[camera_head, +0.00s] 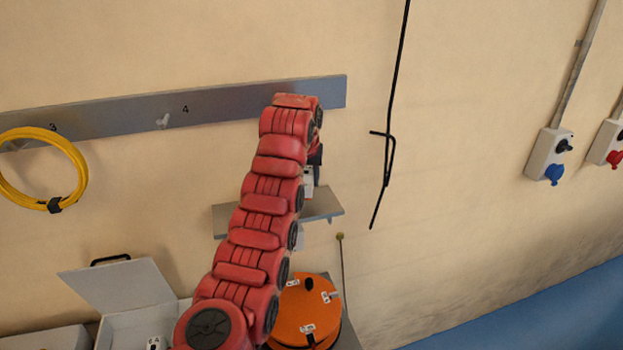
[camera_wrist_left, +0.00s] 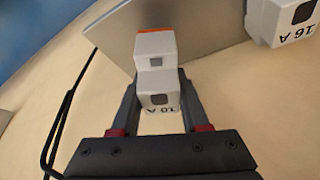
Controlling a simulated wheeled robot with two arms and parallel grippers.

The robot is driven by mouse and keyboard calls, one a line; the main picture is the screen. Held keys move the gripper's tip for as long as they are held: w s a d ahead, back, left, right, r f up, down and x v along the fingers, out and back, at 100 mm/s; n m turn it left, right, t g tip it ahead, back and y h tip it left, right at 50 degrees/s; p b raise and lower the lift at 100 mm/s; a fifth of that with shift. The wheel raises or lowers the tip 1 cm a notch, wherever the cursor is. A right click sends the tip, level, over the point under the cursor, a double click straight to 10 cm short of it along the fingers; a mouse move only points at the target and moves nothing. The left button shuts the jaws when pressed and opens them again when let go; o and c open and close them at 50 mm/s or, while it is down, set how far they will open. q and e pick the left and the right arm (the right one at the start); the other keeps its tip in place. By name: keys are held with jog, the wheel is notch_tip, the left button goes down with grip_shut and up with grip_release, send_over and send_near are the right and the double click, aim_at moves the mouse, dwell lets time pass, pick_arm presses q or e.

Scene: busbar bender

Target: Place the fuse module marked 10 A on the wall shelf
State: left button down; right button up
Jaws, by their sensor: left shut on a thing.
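The fuse module marked 10 A (camera_wrist_left: 158,97) is a white stepped block with an orange strip at its far end. My left gripper (camera_wrist_left: 157,88) is shut on it, one finger on each side. The grey wall shelf (camera_wrist_left: 112,32) lies behind the module in the left wrist view. In the head view, my red left arm reaches up in front of the wall shelf (camera_head: 326,204) and covers its middle. A small white part of the module (camera_head: 308,179) shows just above the shelf. I cannot tell whether they touch. My right gripper is not in view.
A white module marked 16 A (camera_wrist_left: 284,22) is at the upper right of the wrist view. A grey hook rail (camera_head: 230,103) with a yellow cable coil (camera_head: 70,190) is on the wall. An open case (camera_head: 125,295) and an orange reel (camera_head: 305,310) stand below. A black cable (camera_head: 395,100) hangs right.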

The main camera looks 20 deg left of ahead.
aim_at(307, 190)
pick_arm(q)
jog(key=f, duration=0.2)
jog(key=f+p, duration=0.1)
jog(key=shift+w+f, duration=0.25)
jog(key=shift+f, duration=0.15)
jog(key=shift+s, duration=0.25)
jog(key=shift+b, duration=0.35)
jog(key=shift+c, duration=2)
grip_release()
jog(key=shift+w+f, duration=0.1)
jog(key=shift+w, duration=0.1)
jog(key=shift+s, duration=0.1)
